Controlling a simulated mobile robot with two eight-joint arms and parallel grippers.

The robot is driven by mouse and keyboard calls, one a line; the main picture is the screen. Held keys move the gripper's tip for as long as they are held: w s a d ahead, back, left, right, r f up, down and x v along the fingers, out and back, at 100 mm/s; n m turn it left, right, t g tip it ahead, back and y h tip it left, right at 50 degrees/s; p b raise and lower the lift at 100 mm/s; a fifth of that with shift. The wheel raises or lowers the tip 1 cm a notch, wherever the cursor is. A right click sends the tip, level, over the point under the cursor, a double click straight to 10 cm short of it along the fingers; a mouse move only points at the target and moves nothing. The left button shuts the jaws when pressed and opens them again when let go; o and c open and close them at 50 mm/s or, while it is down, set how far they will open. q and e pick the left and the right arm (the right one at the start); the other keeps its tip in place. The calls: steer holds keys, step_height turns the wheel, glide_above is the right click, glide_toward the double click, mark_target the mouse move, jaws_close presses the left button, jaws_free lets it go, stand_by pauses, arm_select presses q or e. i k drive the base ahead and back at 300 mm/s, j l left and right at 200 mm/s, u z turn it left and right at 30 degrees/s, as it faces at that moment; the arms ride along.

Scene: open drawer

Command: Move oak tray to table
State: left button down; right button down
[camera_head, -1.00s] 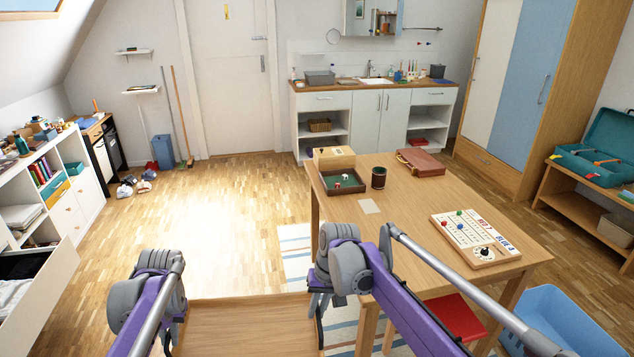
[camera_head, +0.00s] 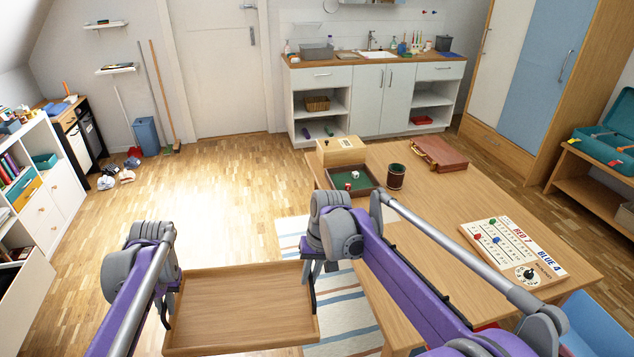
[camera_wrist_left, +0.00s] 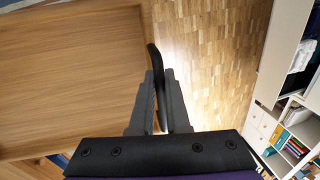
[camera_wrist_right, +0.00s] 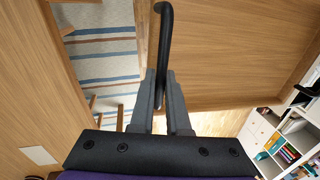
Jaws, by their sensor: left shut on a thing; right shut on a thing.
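The oak tray (camera_head: 240,309) is in the air in front of me, left of the table, and looks empty and about level. My left gripper (camera_head: 168,300) is shut on the black handle at the tray's left side; this handle (camera_wrist_left: 152,58) shows between the fingers in the left wrist view. My right gripper (camera_head: 312,275) is shut on the black handle at the right side; that handle (camera_wrist_right: 164,45) shows in the right wrist view. The wooden table (camera_head: 430,230) stands to the right, its near left part partly hidden by my right arm.
On the table are a green-lined dice tray (camera_head: 351,186), a dice cup (camera_head: 396,176), a wooden box (camera_head: 341,151), a red-brown case (camera_head: 439,153) and a scoreboard (camera_head: 513,252). The table's middle is bare. A white shelf unit (camera_head: 50,215) stands at left; the floor between is clear.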

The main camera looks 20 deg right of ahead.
mark_target(411, 252)
steer(key=i, duration=0.85)
steer(key=i+z, duration=0.1)
steer(key=i, duration=0.7)
steer(key=z, duration=2.7)
steer(key=k+j, duration=0.05)
steer(key=j, duration=0.05)
